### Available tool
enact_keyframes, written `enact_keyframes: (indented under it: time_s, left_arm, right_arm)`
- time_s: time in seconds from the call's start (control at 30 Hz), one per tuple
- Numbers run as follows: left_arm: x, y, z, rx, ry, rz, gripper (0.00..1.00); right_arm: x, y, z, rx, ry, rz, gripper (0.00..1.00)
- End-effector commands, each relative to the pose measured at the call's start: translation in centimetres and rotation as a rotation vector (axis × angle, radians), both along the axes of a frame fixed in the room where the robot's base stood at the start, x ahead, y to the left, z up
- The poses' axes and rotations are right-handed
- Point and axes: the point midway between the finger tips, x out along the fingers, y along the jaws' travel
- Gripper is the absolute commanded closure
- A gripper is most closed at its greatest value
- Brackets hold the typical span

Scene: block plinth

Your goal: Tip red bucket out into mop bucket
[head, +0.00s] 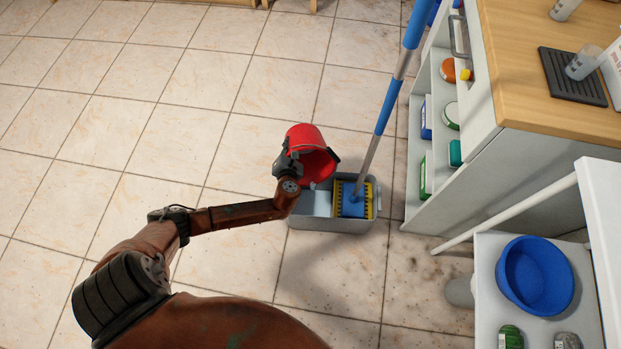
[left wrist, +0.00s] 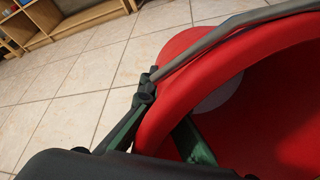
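The red bucket (head: 305,141) is tilted well over above the grey mop bucket (head: 328,225), its open mouth facing down and toward the lower right in the head view. My left gripper (head: 290,165) is shut on the red bucket's rim at its left side. In the left wrist view the red bucket (left wrist: 195,85) fills the right side, with one finger outside its wall and one inside. Its inside shows a pale round patch; I see no other contents. The mop bucket holds a yellow and blue wringer (head: 354,199). My right gripper is not in view.
A mop with a blue and grey handle (head: 384,115) stands in the mop bucket, close to the red bucket's right. A white shelf unit (head: 430,150) stands right of it. A blue basin (head: 535,275) is at the lower right. Tiled floor to the left is clear.

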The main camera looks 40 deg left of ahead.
Motion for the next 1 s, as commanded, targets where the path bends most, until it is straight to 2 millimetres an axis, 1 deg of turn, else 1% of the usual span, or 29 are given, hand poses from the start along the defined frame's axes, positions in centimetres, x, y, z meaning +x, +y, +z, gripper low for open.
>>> enact_keyframes:
  time_s: [1.0]
  left_arm:
    - [-1.3, -1.7, 1.4, 0.088, -0.071, 0.0, 1.0]
  right_arm:
    - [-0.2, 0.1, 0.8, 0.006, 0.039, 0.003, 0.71]
